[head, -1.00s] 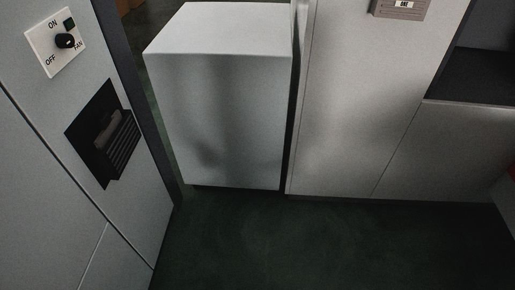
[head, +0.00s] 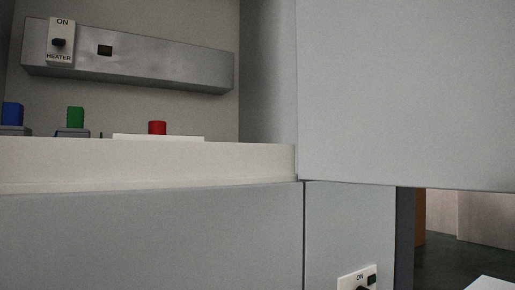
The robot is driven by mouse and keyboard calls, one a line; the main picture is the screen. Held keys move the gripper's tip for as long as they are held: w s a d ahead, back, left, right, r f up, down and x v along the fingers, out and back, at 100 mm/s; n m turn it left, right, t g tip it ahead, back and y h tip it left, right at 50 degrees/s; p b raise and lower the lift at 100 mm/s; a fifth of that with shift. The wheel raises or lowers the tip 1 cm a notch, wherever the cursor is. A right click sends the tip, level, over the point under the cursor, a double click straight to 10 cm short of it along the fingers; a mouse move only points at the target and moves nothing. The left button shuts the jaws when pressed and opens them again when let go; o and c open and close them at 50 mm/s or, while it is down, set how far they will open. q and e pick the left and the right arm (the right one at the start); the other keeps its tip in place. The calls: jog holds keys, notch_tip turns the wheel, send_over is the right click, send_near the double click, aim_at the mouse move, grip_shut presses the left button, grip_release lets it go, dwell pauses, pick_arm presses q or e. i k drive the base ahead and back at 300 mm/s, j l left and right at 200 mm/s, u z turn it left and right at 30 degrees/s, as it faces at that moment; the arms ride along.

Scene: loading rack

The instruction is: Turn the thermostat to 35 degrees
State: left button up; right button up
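No thermostat dial with degree marks can be made out in the head view. A white switch plate marked ON and HEATER (head: 61,43) with a dark knob is on a grey wall bar at the upper left. A small dark square (head: 105,50) sits on the same bar to its right; I cannot tell what it is. Neither of my grippers is in view.
A pale counter edge (head: 150,165) runs across the left. Blue (head: 12,113), green (head: 76,117) and red (head: 157,127) knobs or caps stand behind it. A large grey panel (head: 410,90) fills the upper right. A fan switch plate (head: 358,278) is at the bottom, with dark floor (head: 455,262) beyond.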

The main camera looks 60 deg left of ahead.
aim_at(154, 127)
jog(key=i+j+u, duration=0.1)
jog(key=u, duration=2.25)
jog(key=i+j, duration=0.05)
